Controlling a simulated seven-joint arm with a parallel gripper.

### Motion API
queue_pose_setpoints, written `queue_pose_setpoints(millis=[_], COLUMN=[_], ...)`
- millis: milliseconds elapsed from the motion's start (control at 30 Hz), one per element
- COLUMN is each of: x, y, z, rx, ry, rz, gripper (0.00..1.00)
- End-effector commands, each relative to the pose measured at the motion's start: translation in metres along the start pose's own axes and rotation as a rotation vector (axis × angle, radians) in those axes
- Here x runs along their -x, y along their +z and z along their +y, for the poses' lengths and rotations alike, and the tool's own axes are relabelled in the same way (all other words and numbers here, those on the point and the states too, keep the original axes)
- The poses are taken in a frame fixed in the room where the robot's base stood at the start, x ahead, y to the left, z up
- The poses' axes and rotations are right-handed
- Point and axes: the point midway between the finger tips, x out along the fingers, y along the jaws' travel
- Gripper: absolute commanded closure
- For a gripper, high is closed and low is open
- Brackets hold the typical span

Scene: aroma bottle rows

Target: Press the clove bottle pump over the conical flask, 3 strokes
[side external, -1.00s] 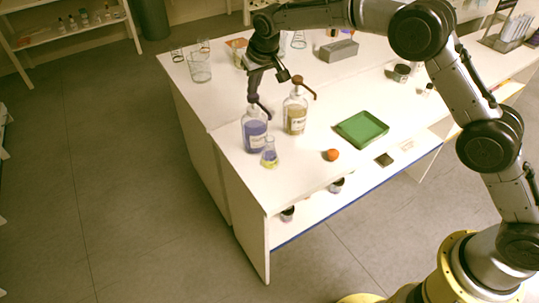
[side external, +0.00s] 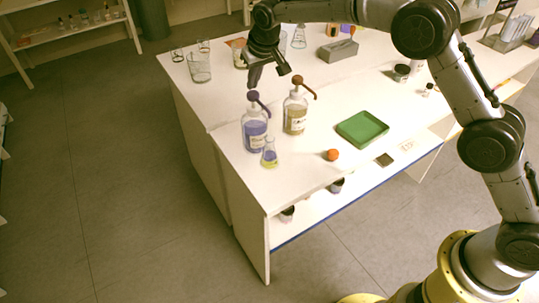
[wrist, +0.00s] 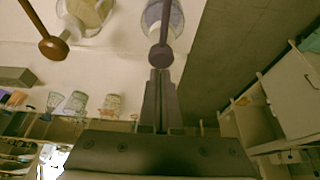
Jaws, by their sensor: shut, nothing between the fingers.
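A pump bottle with blue-violet liquid (side external: 255,136) and a dark purple pump head (side external: 252,96) stands upright near the bench's left edge. A second pump bottle with yellowish liquid (side external: 295,118) and a brown pump head stands behind it to the right. Their labels are too small to read, so I cannot tell which is clove.
Glass beakers (side external: 199,70) and a grey block (side external: 338,50) stand farther back. The bench's left edge is close to the violet bottle.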

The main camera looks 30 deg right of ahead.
Motion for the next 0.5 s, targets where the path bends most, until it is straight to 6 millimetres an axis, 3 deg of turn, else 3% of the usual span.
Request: queue_pose_setpoints(millis=[500], x=[-0.015], y=[0.007], z=[0.0], rx=[0.0], ry=[0.0], rz=[-0.001], gripper=[1.0])
